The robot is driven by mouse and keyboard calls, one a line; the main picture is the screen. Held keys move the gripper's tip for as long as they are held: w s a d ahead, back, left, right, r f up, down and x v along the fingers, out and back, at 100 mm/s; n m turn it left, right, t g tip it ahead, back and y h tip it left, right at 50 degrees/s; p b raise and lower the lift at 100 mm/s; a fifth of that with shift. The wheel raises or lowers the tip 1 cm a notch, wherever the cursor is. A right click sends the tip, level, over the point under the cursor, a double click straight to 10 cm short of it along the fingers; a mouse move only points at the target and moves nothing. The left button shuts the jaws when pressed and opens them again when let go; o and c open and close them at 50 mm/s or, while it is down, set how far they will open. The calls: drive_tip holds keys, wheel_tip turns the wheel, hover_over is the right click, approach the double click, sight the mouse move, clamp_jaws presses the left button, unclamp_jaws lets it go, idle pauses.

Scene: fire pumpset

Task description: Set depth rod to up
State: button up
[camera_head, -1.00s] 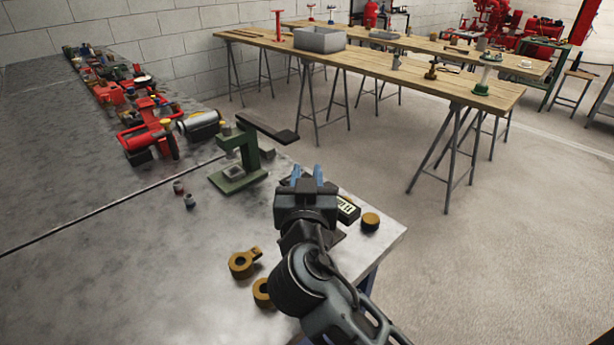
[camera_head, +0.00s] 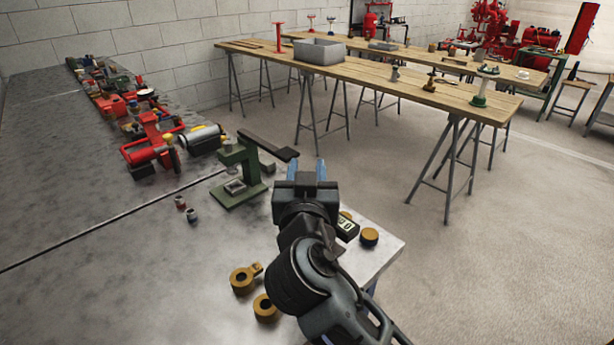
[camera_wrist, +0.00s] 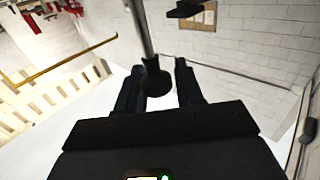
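I cannot pick out the depth rod for certain. In the wrist view, a thin grey rod (camera_wrist: 141,28) with a dark rounded end (camera_wrist: 155,82) comes down from the top edge, and that end appears between my fingers. My gripper (camera_wrist: 158,88) is open, with a bright gap between its two dark fingers; I cannot tell whether either touches the end. In the head view, my gripper (camera_head: 307,170) points away, just right of a dark flat bar (camera_head: 268,145) above a green press-like stand (camera_head: 240,160). The grey rod cannot be made out there.
A small device with a display (camera_head: 346,229) and a brass round piece (camera_head: 369,237) are partly beside my arm. Two brass rings (camera_head: 243,280) lie near the front. Red parts (camera_head: 155,145) crowd the bench's left. A wooden trestle table (camera_head: 400,85) stands beyond open floor.

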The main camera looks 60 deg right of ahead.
drive_tip(key=shift+o, duration=0.9)
drive_tip(key=shift+f, duration=0.15)
drive_tip(key=shift+a+f, duration=0.1)
drive_tip(key=shift+a, duration=0.05)
drive_tip(key=b+v, duration=0.2)
drive_tip(key=v, duration=0.5)
drive_tip(key=shift+s+a+b, duration=0.2)
drive_tip(key=shift+a+b, duration=0.05)
drive_tip(key=shift+b, duration=0.05)
